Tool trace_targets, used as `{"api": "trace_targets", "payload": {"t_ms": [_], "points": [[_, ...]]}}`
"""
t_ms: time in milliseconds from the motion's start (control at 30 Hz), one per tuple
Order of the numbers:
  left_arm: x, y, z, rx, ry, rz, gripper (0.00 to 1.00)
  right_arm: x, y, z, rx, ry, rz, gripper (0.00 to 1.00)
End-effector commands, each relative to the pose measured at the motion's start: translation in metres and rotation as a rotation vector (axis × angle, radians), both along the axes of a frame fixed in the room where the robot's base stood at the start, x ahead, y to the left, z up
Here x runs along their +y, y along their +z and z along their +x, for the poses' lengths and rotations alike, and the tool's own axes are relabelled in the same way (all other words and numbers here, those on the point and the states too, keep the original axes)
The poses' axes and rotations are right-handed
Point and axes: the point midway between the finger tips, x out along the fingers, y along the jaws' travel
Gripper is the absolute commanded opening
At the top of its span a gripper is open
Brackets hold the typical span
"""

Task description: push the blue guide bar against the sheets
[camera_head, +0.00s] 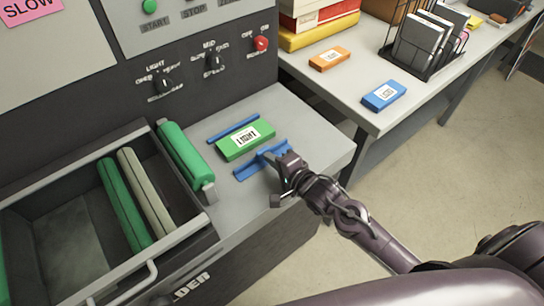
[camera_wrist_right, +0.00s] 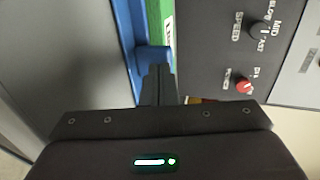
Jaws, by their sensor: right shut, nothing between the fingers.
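The blue guide bar (camera_head: 250,168) lies on the grey feed shelf on the near side of the green pack labelled LIGHT (camera_head: 233,148). A thin blue strip (camera_head: 233,129) lies along the pack's far side. My right gripper (camera_head: 285,162) is shut and empty at the right end of the guide bar. In the right wrist view the shut fingertips (camera_wrist_right: 158,72) are at a blue tab of the bar (camera_wrist_right: 150,55), with the green pack (camera_wrist_right: 160,18) just beyond. Whether they touch the tab I cannot tell. My left gripper is not in view.
A green roller (camera_head: 183,155) stands left of the pack. An open drawer (camera_head: 60,270) holds more rollers. The control panel with knobs (camera_head: 212,62) rises behind. A side table (camera_head: 375,118) carries orange and blue packs. The shelf's front right corner is clear.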

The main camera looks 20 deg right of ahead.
Motion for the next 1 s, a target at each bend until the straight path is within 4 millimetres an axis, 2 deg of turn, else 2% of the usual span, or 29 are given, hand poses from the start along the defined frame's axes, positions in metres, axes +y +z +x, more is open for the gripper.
{"api": "trace_targets", "payload": {"t_ms": [367, 467, 700, 800, 1000], "points": [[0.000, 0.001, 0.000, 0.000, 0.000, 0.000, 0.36, 0.001, 0.000, 0.002, 0.000, 0.000, 0.000, 0.00], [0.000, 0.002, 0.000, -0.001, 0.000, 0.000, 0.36, 0.003, 0.001, 0.012, -0.003, -0.002, 0.001, 0.00], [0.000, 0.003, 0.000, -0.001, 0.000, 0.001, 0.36, 0.018, 0.001, 0.054, -0.002, -0.004, 0.003, 0.00], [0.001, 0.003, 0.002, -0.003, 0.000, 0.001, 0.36, 0.022, 0.001, 0.062, -0.001, -0.003, 0.002, 0.00], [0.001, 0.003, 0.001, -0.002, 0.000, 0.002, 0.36, 0.022, 0.000, 0.063, -0.002, -0.001, 0.000, 0.00]]}}
